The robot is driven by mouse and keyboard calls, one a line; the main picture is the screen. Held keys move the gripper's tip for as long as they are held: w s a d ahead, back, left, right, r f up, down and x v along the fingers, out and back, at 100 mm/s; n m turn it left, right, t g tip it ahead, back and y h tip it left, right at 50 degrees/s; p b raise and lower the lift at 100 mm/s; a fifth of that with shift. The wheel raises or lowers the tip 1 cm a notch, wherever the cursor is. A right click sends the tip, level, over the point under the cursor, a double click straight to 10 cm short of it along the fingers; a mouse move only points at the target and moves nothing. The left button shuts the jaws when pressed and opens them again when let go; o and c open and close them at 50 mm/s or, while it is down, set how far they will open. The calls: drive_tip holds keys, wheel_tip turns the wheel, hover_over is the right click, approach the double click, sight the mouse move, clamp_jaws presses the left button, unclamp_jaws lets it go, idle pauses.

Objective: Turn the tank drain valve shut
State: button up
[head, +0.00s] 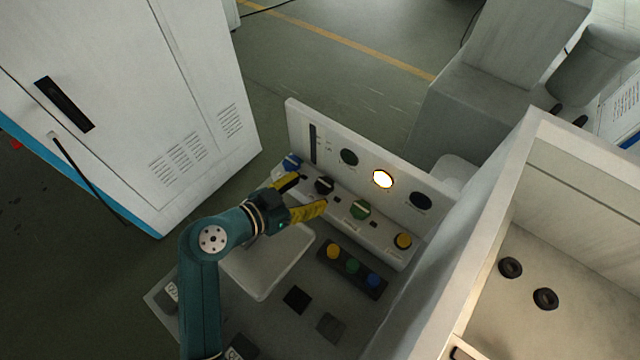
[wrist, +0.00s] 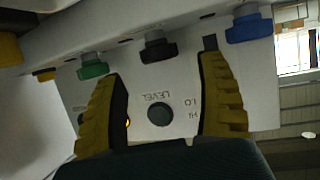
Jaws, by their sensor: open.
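A row of knobs sits on the ledge of the white panel: a blue knob (head: 291,162), a black knob (head: 324,186), a green knob (head: 360,209) and a yellow knob (head: 403,241). No readable label tells which is the tank drain valve. My gripper (head: 314,190) is open, its yellow fingers pointing at the black knob. In the wrist view my gripper (wrist: 165,66) has the black knob (wrist: 158,47) between and just beyond its fingertips, with no clear contact. The green knob (wrist: 92,66) is left of the fingers there, the blue knob (wrist: 249,24) upper right.
A box with yellow, green and blue buttons (head: 353,265) lies below the ledge. A pale tray (head: 262,262) is beneath my gripper. A tall white wall (head: 470,235) closes the right.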

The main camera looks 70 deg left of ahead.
drive_tip(key=v, duration=0.7)
drive_tip(key=shift+r, duration=0.1)
